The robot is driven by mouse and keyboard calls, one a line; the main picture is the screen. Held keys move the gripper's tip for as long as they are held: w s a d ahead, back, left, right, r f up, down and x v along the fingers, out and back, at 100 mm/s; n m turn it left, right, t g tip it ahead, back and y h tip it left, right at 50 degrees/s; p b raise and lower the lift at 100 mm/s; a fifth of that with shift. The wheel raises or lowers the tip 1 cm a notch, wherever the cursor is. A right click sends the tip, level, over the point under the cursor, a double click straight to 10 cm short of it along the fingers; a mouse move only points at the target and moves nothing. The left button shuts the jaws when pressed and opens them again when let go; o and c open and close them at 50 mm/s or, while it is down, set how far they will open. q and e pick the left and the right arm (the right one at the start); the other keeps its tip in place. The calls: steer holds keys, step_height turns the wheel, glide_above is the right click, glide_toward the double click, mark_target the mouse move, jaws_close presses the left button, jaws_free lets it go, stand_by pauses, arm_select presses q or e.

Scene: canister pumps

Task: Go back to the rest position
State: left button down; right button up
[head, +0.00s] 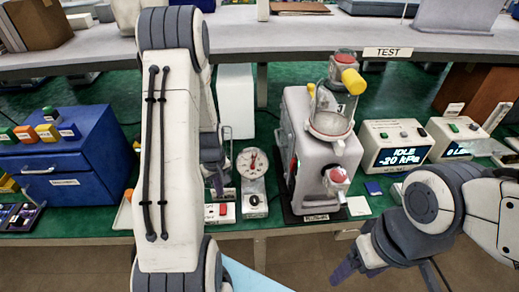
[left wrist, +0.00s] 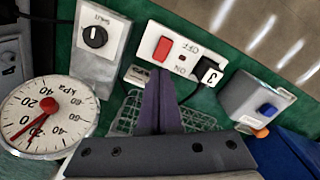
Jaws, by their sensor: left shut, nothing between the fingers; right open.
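My left gripper (head: 217,182) hangs over the work surface, left of the dial gauge (head: 252,162), partly hidden by my own arm. In the left wrist view its fingers (left wrist: 162,104) are shut together with nothing between them, pointing toward the switch box (left wrist: 178,55) with a red rocker. My right gripper (head: 368,262) is at the lower right, in front of the table edge, open and empty. The grey canister pump (head: 302,150), with a clear jar (head: 331,110) and yellow cap, stands between the two arms.
A blue drawer cabinet (head: 75,160) stands at the left with small coloured blocks on top. A display box (head: 394,143) reading IDLE -20 kPa and another display box (head: 458,138) stand at the right. A shelf marked TEST (head: 387,52) runs along the back. The front floor is clear.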

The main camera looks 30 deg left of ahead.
arm_select(q)
steer(key=s+d+r+m, duration=0.1)
steer(key=d+r+m, duration=0.5)
steer(key=d, duration=0.4)
steer(key=d+r+m, duration=0.4)
steer(key=d+r, duration=0.4)
steer(key=d, duration=0.3)
steer(key=s+d+r+m, duration=0.3)
steer(key=s+d+m, duration=0.2)
steer(key=s, duration=0.2)
steer(key=s+d+r+m+h, duration=0.1)
steer(key=s+d+r+m, duration=0.3)
steer(key=s, duration=0.4)
steer(key=shift+s+d+m, duration=0.15)
steer(key=shift+d+m, duration=0.25)
steer(key=shift+d, duration=0.05)
